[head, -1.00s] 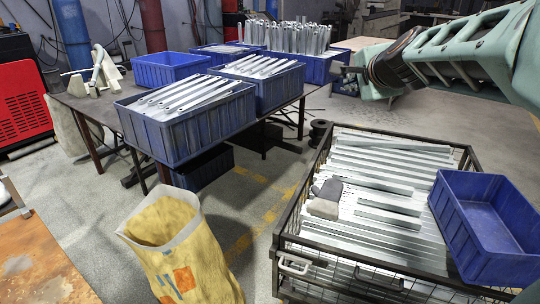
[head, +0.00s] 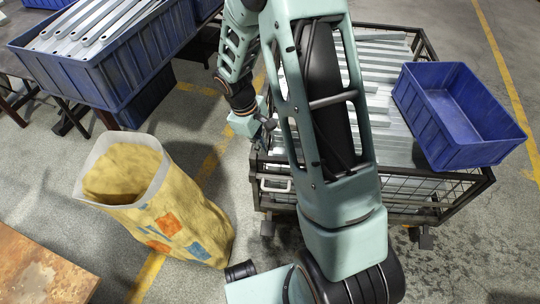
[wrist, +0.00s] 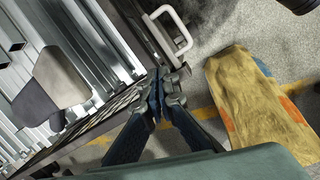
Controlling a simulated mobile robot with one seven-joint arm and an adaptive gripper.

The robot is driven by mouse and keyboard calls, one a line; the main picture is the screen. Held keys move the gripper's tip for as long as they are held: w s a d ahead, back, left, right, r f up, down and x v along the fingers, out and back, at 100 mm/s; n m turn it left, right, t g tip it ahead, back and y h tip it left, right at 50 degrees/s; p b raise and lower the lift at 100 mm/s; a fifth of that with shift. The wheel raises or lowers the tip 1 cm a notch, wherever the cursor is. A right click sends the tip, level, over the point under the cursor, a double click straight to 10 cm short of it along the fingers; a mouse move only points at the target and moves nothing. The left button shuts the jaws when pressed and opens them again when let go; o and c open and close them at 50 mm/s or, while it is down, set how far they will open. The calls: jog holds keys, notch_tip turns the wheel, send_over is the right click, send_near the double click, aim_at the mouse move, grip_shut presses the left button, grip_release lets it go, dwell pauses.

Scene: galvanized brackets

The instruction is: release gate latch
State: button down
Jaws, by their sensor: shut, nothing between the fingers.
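The gate latch looks like a pale looped handle (head: 276,189) on the near front rail of the wire-sided crate (head: 400,198). In the wrist view the handle (wrist: 186,36) is at the top middle, just beyond my fingertips. My gripper (wrist: 161,76) is shut and empty, its fingertips beside the crate's rail and apart from the loop, as far as I can tell. In the head view my gripper (head: 267,126) is above the crate's front left corner, partly hidden by my arm. My arm also hides much of the crate.
Metal bars (head: 385,50) fill the crate. A blue bin (head: 465,145) sits on its right side. Grey and tan gloves or pads (wrist: 62,76) lie on the bars. A yellow sack (head: 150,205) stands left on the floor. Blue bins of brackets (head: 85,85) are at upper left.

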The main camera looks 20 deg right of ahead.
jog(key=s+f+n, duration=0.1)
jog(key=n, duration=0.1)
jog(key=s+a+f+n+g, duration=0.1)
jog(key=f+n, duration=0.1)
jog(key=shift+s+f+h, duration=0.1)
jog(key=shift+f+h, duration=0.05)
jog(key=shift+h, duration=0.15)
